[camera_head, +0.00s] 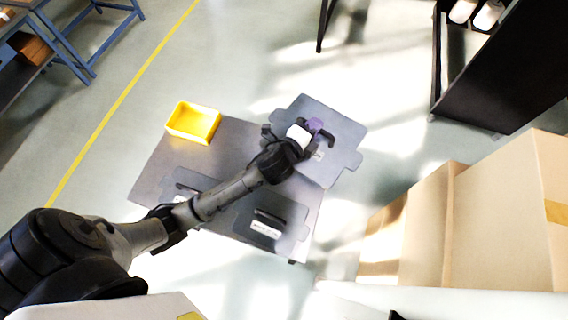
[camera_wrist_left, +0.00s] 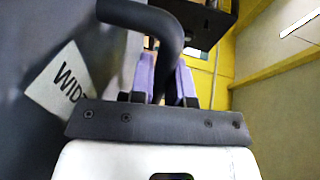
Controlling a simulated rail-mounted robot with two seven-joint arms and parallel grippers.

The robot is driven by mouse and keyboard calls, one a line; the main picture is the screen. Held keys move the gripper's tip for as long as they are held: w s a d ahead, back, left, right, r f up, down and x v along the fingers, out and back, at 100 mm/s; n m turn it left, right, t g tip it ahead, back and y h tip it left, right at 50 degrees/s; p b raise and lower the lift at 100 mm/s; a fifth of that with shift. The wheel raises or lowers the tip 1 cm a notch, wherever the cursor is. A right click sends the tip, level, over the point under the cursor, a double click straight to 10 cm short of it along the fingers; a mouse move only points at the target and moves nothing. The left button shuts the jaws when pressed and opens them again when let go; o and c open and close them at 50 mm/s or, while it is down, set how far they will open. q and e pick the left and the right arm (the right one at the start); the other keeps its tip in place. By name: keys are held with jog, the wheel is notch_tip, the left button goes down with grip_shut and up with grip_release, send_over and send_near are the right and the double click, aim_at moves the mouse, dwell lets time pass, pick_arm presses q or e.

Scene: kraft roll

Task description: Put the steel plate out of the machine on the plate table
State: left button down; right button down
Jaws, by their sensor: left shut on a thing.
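A grey steel plate (camera_head: 342,148) with notched corners shows in the head view, over the far right corner of the dark plate table (camera_head: 232,137). My left gripper (camera_head: 318,129) is shut on the plate's black bar handle, which shows between its purple fingers (camera_wrist_left: 164,80) in the left wrist view. That view also shows the plate's face (camera_wrist_left: 28,125) with a white label reading "WID". Part of the plate sticks out past the table edge; I cannot tell its height above the table. My right gripper is not in view.
Two other plates with handles, one left (camera_head: 183,182) and one near right (camera_head: 271,220), lie on the table. A yellow bin (camera_head: 193,122) sits at its far left corner. Cardboard boxes (camera_head: 495,215) stand at right, a black cabinet (camera_head: 505,75) at far right.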

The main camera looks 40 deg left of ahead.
pick_arm(q)
notch_tip(320, 180, down, 20)
jog(key=a+m+h+b, duration=0.1)
jog(key=b, duration=0.7)
jog(key=shift+w+a+f+b, duration=0.25)
jog(key=shift+a+f+b, duration=0.2)
jog(key=shift+a+f, duration=1.4)
jog(key=shift+w+a+f+b, duration=0.2)
jog(key=shift+a+f+b, duration=0.25)
jog(key=shift+a+f, duration=1.4)
jog(key=shift+w+a+f+b, duration=0.25)
jog(key=shift+a+f+b, duration=0.2)
jog(key=shift+a+f, duration=1.35)
jog(key=shift+a+r, duration=0.1)
jog(key=shift+a, duration=0.2)
jog(key=c, duration=1.6)
grip_release()
jog(key=shift+f, duration=0.25)
jog(key=o, duration=0.5)
jog(key=shift+r, duration=0.1)
